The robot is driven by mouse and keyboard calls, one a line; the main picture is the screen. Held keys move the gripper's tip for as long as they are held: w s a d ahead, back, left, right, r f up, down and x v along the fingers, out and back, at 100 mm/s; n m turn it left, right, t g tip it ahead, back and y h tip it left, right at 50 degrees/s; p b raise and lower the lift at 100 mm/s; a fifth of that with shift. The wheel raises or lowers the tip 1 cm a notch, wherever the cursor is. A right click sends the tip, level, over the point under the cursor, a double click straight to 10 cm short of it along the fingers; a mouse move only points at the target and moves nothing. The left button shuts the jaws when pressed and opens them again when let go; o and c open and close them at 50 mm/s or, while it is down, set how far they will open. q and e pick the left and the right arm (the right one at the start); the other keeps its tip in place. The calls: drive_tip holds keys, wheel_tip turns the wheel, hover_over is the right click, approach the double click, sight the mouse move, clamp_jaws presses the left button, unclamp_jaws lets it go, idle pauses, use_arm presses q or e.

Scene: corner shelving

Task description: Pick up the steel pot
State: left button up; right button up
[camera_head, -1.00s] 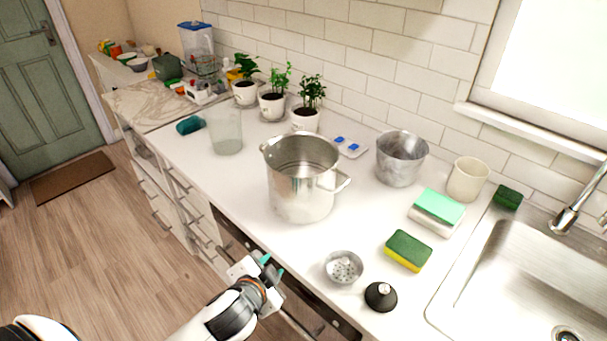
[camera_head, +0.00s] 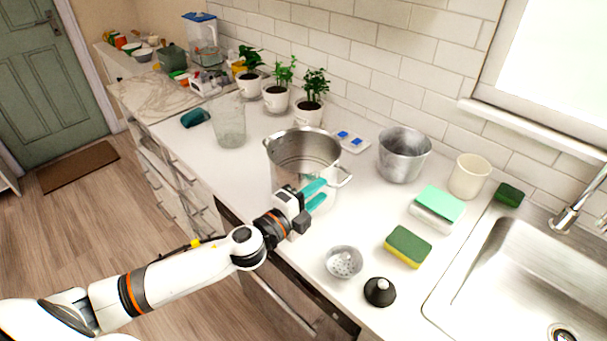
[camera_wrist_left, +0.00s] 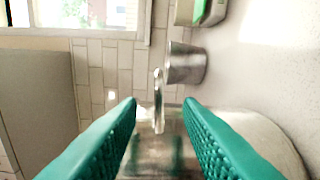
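The steel pot (camera_head: 300,150) stands upright on the white counter, with a side handle (camera_head: 344,179) on its right. My left gripper (camera_head: 317,195) is in front of the pot at its near side, with its teal fingers covering part of the pot's lower wall. The fingers are apart and nothing is held between them. In the left wrist view, the open fingers (camera_wrist_left: 160,105) frame the pot's handle (camera_wrist_left: 158,100), with the shiny pot wall (camera_wrist_left: 155,155) below it. I cannot tell whether the fingers touch the pot. My right gripper is not in view.
A metal bucket (camera_head: 403,155) and a cream cup (camera_head: 469,176) stand right of the pot. A strainer bowl (camera_head: 344,262), a black-knobbed stopper (camera_head: 380,291) and a green-yellow sponge (camera_head: 408,246) lie nearer. A glass (camera_head: 229,125) and potted plants (camera_head: 309,105) stand left and behind. The sink (camera_head: 530,275) is at right.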

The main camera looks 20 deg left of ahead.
sight(328, 185)
use_arm(q)
drive_tip(key=p+x, duration=0.1)
drive_tip(key=x, duration=0.2)
drive_tip(key=shift+w+d+r, duration=0.1)
drive_tip(key=shift+w+d, duration=0.1)
drive_tip(key=shift+w, duration=0.1)
drive_tip(key=x, duration=0.1)
drive_tip(key=p+x, duration=0.1)
drive_tip(key=x, duration=0.2)
drive_tip(key=shift+w+d, duration=0.25)
drive_tip(key=shift+d, duration=0.1)
drive_tip(key=shift+s+a, duration=0.1)
drive_tip(key=shift+s, duration=0.05)
drive_tip(key=shift+c, duration=1.3)
clamp_jaws()
drive_tip(key=shift+r, duration=0.15)
